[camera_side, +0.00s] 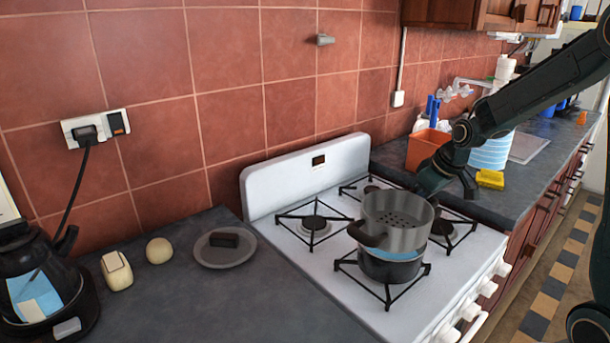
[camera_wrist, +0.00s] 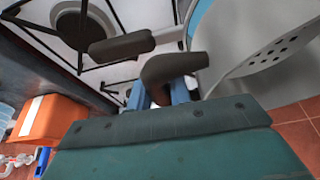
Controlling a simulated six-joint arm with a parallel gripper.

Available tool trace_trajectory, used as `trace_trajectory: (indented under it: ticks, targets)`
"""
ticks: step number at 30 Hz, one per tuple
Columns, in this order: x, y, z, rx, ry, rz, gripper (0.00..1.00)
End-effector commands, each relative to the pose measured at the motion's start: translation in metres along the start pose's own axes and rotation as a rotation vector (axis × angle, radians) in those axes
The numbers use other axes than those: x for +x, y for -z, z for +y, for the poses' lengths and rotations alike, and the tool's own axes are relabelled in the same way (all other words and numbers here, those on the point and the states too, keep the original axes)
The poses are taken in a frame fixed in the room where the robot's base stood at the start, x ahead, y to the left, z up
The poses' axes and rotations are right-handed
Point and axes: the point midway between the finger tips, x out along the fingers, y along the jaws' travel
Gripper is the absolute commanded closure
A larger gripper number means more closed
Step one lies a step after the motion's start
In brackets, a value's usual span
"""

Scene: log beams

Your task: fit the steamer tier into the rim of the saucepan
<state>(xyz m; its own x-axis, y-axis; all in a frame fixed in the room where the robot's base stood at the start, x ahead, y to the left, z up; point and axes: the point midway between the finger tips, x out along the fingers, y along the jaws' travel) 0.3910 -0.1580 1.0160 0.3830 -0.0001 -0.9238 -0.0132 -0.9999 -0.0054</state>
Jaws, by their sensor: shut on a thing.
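The grey steamer tier (camera_side: 400,237), with holes in its floor, stands upright directly over the saucepan (camera_side: 390,270) on the front burner. Its dark handle (camera_side: 368,236) faces the front left. The saucepan shows a light blue band and a dark lower part below the tier. I cannot tell whether the tier sits in the rim or just above it. My gripper (camera_side: 428,190) is at the tier's far right side. In the wrist view, my gripper's blue fingers (camera_wrist: 160,94) are shut on a dark handle (camera_wrist: 172,67) beside the tier's perforated floor (camera_wrist: 265,55).
The white stove (camera_side: 300,255) has black burner grates. A grey lid (camera_side: 225,250) with a dark knob, two small cream objects and a kettle (camera_side: 40,285) stand on the left counter. An orange container (camera_side: 425,148) and a yellow sponge (camera_side: 490,179) are on the right counter.

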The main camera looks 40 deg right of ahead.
Motion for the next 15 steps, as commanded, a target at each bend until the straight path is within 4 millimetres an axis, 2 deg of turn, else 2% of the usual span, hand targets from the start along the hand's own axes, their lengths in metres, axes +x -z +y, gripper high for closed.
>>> trace_trajectory:
  ticks: [15]
  targets:
    - [0.0101,-0.0042,-0.0001,0.0,0.0,0.0,1.0]
